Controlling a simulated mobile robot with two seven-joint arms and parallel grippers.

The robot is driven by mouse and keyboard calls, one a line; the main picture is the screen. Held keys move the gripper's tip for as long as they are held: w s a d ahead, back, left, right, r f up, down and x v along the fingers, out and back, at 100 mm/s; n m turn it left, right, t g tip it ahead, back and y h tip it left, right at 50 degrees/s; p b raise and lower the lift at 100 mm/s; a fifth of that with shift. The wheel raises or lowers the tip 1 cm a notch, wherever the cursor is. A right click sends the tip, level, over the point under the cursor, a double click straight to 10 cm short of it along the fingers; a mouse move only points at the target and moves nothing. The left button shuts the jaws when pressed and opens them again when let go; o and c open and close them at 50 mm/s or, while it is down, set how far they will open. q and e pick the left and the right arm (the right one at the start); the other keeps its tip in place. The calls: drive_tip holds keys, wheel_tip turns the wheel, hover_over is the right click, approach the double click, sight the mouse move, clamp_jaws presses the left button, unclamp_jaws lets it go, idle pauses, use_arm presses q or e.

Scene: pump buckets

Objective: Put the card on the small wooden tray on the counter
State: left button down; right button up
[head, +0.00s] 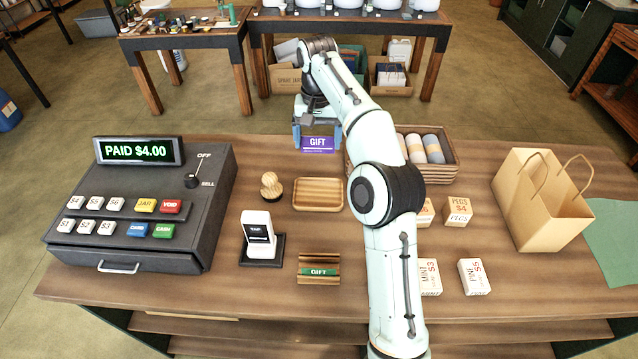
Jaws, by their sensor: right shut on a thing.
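A purple card marked GIFT (318,144) is held in my right gripper (317,133), past the far edge of the counter or just above it. The gripper is shut on the card, with the lettered face toward the camera. The small wooden tray (318,194) lies on the counter (150,285), nearer the camera than the card. It looks empty, and the card is apart from it. My left gripper is not in view.
A wooden stamp (271,186) stands left of the tray. A white card reader (258,235) and a holder with a green GIFT card (319,270) stand nearer. The register (140,205) is at left, a slatted crate (440,172), small boxes (458,211) and a paper bag (540,200) at right.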

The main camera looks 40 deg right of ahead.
wheel_tip(320, 180, down, 20)
drive_tip(key=shift+r, duration=0.1)
idle(0.5)
drive_tip(key=shift+f, duration=0.25)
drive_tip(key=o, duration=0.8)
drive_tip(key=shift+c, duration=0.2)
wheel_tip(320, 180, up, 13)
drive_tip(key=shift+f, duration=0.2)
drive_tip(key=shift+f, duration=0.1)
